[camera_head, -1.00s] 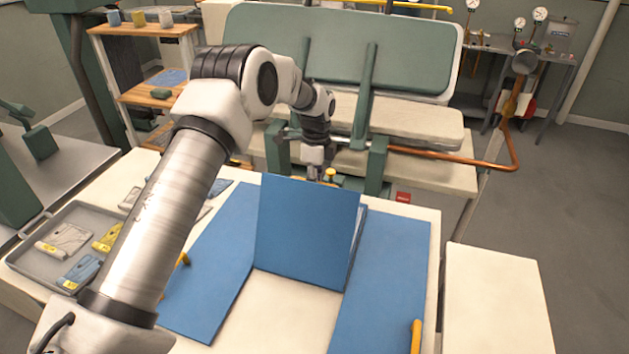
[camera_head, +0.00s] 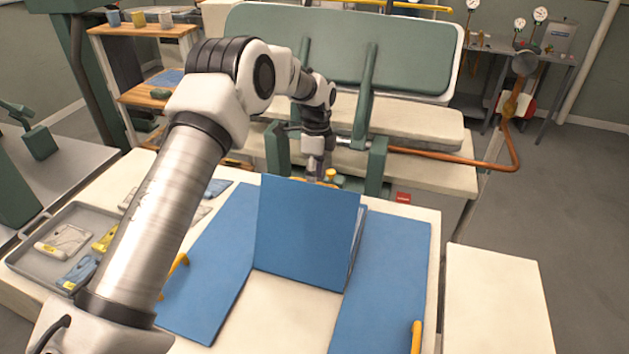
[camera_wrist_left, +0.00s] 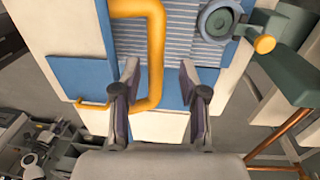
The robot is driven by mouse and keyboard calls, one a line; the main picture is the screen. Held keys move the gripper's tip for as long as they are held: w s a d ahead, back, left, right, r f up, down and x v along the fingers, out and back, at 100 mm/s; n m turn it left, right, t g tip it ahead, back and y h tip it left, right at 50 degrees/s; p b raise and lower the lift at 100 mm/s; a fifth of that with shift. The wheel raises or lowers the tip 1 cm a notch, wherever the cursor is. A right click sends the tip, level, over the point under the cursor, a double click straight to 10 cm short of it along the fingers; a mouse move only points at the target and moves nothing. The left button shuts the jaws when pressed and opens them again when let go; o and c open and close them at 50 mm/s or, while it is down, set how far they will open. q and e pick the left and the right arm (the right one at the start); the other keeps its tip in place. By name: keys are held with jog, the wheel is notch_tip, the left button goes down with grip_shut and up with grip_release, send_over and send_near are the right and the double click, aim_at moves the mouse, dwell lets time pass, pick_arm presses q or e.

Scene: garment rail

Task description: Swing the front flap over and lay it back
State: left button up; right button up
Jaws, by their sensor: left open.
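A blue flap (camera_head: 308,232) stands nearly upright in the middle of the head view, its lower edge on the pale work surface. A blue panel (camera_head: 212,275) lies flat to its left and another blue panel (camera_head: 385,280) lies flat to its right. My left gripper reaches behind the top of the upright flap, which hides its fingertips in the head view. In the left wrist view my left gripper (camera_wrist_left: 158,66) is open, with a bent yellow handle (camera_wrist_left: 155,45) showing between its fingers, nearer the left one. I cannot tell whether they touch. My right gripper is not in view.
Yellow handles sit on the left panel (camera_head: 180,264) and the right panel (camera_head: 416,337). A grey tray (camera_head: 40,237) with small packets is at left. A green padded press (camera_head: 330,50) stands close behind the gripper. A bare pale surface (camera_head: 495,300) is at right.

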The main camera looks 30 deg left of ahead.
pick_arm(q)
notch_tip(320, 180, up, 10)
jog(key=shift+w+f, duration=0.2)
jog(key=shift+w, duration=0.2)
jog(key=shift+a, duration=0.1)
jog(key=shift+c, duration=0.3)
